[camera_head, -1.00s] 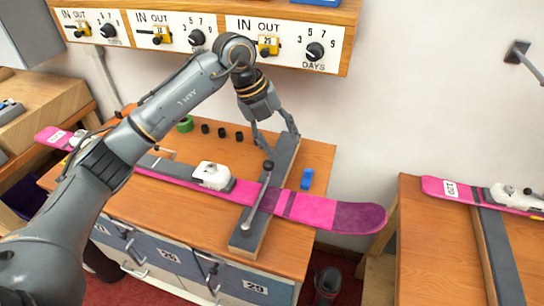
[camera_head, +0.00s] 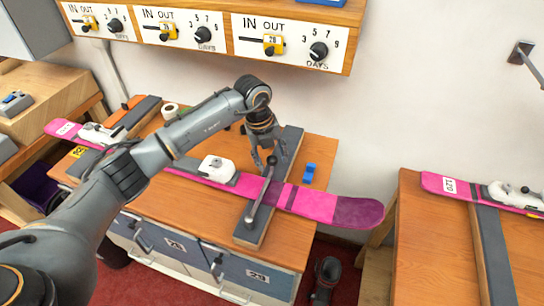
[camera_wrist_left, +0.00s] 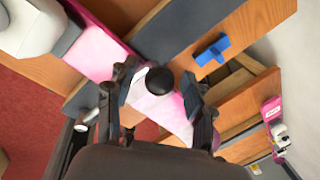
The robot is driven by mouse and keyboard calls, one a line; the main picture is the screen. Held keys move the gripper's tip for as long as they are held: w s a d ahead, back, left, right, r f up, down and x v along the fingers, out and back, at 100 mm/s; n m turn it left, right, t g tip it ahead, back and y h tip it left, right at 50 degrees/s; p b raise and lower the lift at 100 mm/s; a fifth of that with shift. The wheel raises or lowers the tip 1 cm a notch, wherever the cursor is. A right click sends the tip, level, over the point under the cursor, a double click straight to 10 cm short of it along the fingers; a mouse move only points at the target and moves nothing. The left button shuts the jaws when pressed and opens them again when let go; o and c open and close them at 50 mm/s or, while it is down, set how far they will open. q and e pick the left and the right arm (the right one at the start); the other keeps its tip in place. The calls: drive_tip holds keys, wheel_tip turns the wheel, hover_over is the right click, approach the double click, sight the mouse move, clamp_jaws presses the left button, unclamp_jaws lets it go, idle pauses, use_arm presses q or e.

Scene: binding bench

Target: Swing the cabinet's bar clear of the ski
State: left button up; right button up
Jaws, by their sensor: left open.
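A pink ski (camera_head: 310,203) with a white binding (camera_head: 217,168) lies across the wooden-topped cabinet (camera_head: 185,215). The cabinet's grey bar (camera_head: 257,204) with a black knob (camera_head: 271,160) crosses over the ski, above a dark rail (camera_head: 250,232). My left gripper (camera_head: 271,162) is open at the knob end of the bar. In the left wrist view, the knob (camera_wrist_left: 160,80) shows between the two spread fingers of the gripper (camera_wrist_left: 160,92), and the ski (camera_wrist_left: 98,52) is below. I cannot tell whether a finger touches the knob. My right gripper is not in view.
A small blue piece (camera_head: 309,173) lies right of the rail. A roll of tape (camera_head: 170,110) stands at the back. A shelf with dials (camera_head: 290,45) hangs above. Another bench (camera_head: 430,250) with a pink ski (camera_head: 455,188) stands to the right, across a gap.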

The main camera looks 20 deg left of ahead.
use_arm(q)
drive_tip(key=shift+d+f, duration=0.1)
drive_tip(key=shift+f, duration=0.35)
drive_tip(key=shift+c, duration=0.4)
clamp_jaws()
